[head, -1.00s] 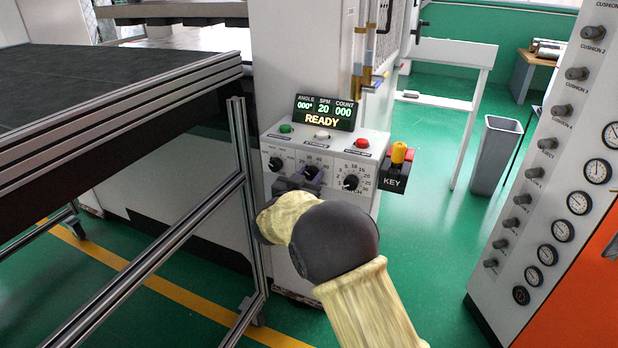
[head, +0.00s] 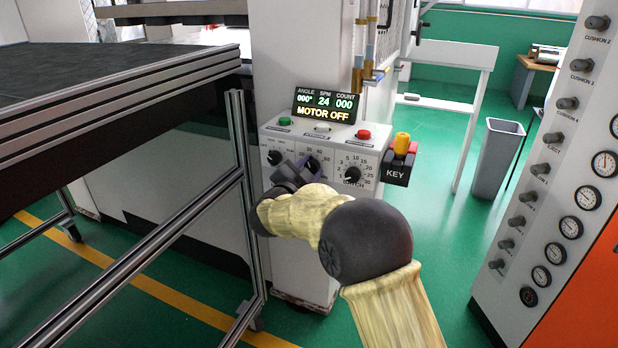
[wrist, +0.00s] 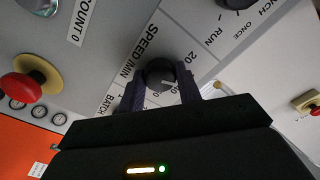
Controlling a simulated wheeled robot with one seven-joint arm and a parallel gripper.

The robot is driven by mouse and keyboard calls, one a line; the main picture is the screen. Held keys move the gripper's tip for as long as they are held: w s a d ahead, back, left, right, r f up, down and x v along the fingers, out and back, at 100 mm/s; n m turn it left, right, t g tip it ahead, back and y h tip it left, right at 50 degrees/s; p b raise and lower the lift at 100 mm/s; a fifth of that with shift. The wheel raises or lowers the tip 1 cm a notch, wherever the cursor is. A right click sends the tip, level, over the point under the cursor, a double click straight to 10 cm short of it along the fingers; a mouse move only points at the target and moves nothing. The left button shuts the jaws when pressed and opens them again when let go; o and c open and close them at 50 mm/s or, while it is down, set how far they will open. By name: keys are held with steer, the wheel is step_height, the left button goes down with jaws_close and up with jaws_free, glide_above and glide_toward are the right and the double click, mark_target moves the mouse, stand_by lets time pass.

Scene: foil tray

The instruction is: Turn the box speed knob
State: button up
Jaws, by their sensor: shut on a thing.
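The control box (head: 318,134) has a white face with a row of black knobs. The black speed knob (wrist: 160,73), the middle one, sits under the print "SPEED/MIN" in the wrist view. My gripper (wrist: 161,88) is shut on it, one dark finger on each side, tilted relative to the lettering. In the head view my gripper (head: 297,170) covers part of the knob and its scale. The display (head: 325,104) reads angle 000, SPM 24, count 000 and "MOTOR OFF".
A left knob (head: 274,158) and a right knob (head: 352,174) flank the gripper closely. Green (head: 285,121) and red (head: 363,135) buttons sit above. A key switch (head: 398,165) is at the right side. An aluminium frame (head: 243,190) stands close on the left.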

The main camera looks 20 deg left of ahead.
steer(key=shift+f+m+b, duration=0.15)
steer(key=shift+m+b, duration=2.85)
steer(key=shift+m, duration=0.9)
steer(key=o, duration=1)
steer(key=shift+s, duration=0.1)
steer(key=s+a+p, duration=0.1)
steer(key=s, duration=1.6)
steer(key=shift+a+p, duration=0.2)
steer(key=shift+p, duration=0.1)
